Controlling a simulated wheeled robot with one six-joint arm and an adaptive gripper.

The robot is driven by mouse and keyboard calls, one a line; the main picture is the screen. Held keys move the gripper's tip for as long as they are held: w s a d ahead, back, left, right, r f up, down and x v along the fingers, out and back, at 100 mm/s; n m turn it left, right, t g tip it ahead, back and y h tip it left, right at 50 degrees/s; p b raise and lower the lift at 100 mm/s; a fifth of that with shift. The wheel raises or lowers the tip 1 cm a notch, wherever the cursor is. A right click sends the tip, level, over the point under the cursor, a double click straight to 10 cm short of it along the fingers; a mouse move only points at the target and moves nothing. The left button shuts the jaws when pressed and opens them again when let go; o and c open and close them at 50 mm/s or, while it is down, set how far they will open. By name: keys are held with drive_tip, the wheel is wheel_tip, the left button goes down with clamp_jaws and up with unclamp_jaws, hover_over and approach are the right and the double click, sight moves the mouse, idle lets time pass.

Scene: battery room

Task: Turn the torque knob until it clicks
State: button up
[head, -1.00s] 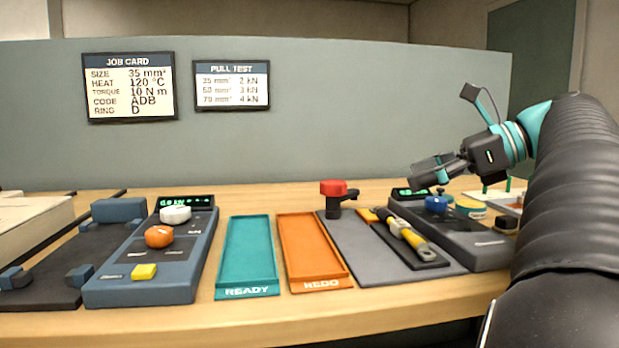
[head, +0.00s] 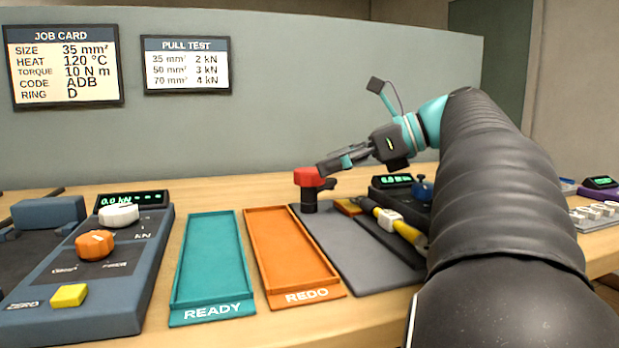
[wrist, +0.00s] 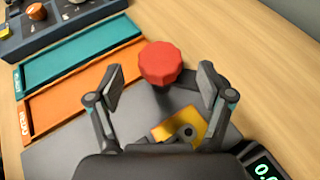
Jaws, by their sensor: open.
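A red faceted knob (head: 308,177) stands on a short black post at the back of a grey mat. No label shows it to be the torque knob. My gripper (head: 326,164) is open over or close beside it in the head view. In the wrist view the red knob (wrist: 160,63) lies ahead, between the spread fingers of my gripper (wrist: 162,82); I cannot see contact. A blue knob (head: 423,189) sits on a dark device (head: 391,181) with a green display, partly hidden by my arm. The job card (head: 62,65) reads torque 10 N m.
A blue-grey kN device (head: 105,300) has orange and white knobs. The wrist view shows bare table beyond the red knob.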

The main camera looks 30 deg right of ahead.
sight(312, 170)
drive_tip(key=shift+b+x, duration=0.4)
drive_tip(key=shift+x, duration=1.95)
clamp_jaws()
